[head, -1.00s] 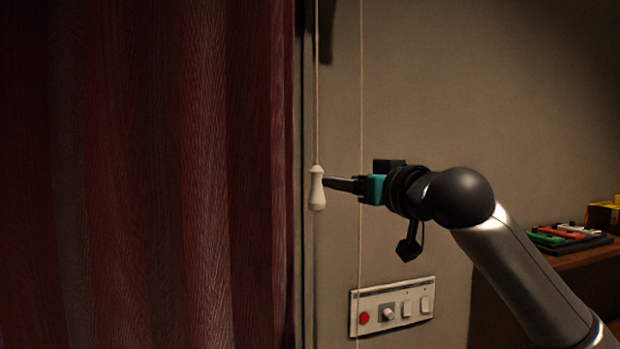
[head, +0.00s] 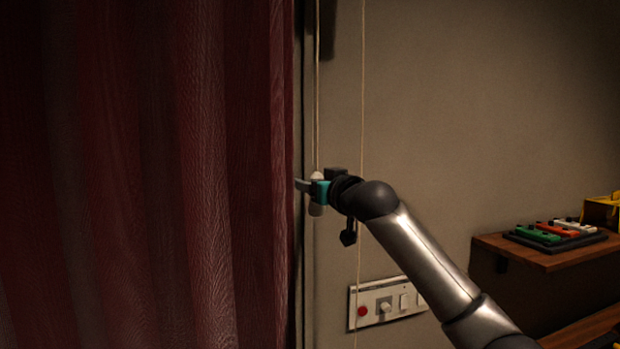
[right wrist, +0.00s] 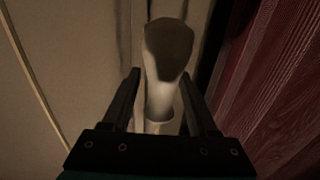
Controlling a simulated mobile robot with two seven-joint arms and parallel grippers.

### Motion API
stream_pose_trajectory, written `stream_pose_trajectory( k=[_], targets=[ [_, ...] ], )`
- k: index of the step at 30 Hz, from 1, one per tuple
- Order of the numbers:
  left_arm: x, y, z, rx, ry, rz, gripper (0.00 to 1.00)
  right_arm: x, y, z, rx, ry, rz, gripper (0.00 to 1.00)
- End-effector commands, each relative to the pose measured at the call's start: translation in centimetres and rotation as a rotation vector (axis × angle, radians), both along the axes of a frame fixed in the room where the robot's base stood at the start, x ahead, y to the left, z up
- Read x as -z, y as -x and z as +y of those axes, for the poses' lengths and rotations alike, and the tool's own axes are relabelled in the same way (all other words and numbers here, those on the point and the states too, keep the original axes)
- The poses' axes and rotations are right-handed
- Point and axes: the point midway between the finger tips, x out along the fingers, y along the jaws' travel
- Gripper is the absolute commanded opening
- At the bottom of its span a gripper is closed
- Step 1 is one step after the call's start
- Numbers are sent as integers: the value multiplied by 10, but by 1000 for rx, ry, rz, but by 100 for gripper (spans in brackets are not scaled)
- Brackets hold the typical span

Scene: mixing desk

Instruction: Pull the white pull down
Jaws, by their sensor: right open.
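The white pull (head: 317,210) hangs on a thin cord by the curtain's right edge. In the right wrist view the white pull (right wrist: 162,90) stands between the two fingers of my right gripper (right wrist: 160,85). The fingers are open, one on each side of it, and a gap shows on both sides. My left gripper is not in view.
A dark red curtain (head: 150,180) fills the left. A second cord (head: 361,120) hangs to the right. A switch panel (head: 392,303) is on the wall below. A wooden shelf (head: 560,258) with coloured faders stands at the right.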

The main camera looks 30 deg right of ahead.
Motion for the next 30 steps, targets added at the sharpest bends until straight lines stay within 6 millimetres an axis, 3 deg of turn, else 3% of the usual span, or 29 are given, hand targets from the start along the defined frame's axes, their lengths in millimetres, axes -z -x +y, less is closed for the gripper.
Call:
stream_pose_trajectory(
  k=[10, 26, 30],
  targets=[
    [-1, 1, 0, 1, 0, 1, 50, 0, -3, 0, 0, 1, 0, 60],
    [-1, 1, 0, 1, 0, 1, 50, 0, -2, 0, 0, 1, 0, 0],
    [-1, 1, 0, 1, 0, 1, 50, 0, -2, 0, 0, 1, 0, 0]
  ],
)
